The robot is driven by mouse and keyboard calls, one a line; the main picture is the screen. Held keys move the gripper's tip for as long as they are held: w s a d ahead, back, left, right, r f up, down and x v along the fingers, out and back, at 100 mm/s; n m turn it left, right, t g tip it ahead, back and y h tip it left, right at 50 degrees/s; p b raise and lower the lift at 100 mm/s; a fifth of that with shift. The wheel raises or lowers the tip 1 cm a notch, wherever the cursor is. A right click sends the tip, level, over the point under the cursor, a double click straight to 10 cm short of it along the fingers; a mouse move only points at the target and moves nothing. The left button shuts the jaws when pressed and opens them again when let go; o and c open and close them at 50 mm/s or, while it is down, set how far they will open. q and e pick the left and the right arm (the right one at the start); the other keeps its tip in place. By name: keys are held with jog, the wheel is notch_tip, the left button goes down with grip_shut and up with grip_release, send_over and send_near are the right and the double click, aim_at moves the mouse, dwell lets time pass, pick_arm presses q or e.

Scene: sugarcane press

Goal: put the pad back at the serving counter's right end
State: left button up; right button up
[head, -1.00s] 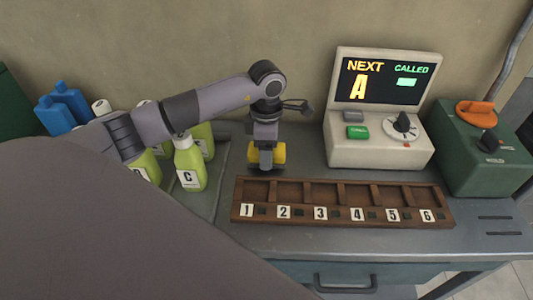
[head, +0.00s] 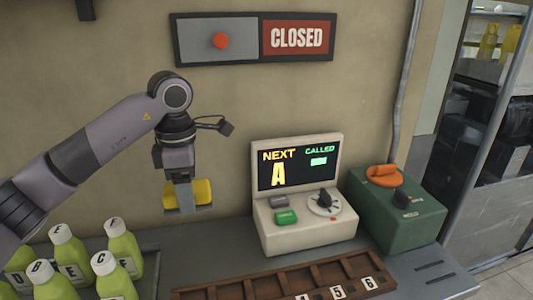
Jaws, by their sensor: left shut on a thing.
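My left gripper (head: 181,204) is shut on a yellow pad (head: 203,192). It holds the pad in the air, above the back of the grey counter (head: 215,243) and left of the display console. The gripper's fingers hide part of the pad. The counter's right end (head: 432,270) shows bare grey metal with dark slots. My right gripper is not in view.
A console (head: 305,232) with a NEXT A screen stands mid-counter. A green box (head: 398,215) with an orange knob stands right of it. A numbered wooden rack (head: 260,290) lies in front. Several lettered green bottles (head: 115,275) stand left. A CLOSED sign (head: 297,38) hangs above.

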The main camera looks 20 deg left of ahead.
pick_arm(q)
jog(key=m, duration=0.1)
jog(key=d+m, duration=0.1)
jog(key=m, duration=0.1)
jog(key=shift+s+f, duration=0.2)
jog(key=shift+f, duration=0.2)
jog(key=s+d+f+m+p, duration=0.1)
jog(key=s+d+f+m, duration=0.2)
jog(key=m, duration=0.7)
jog(key=s+d+f+m+p, duration=0.1)
jog(key=s+d+f+m, duration=0.1)
jog(key=m, duration=0.9)
jog(key=shift+s+d+f+p, duration=0.4)
jog(key=shift+d+f, duration=0.35)
jog(key=shift+d, duration=0.4)
jog(key=shift+d, duration=0.1)
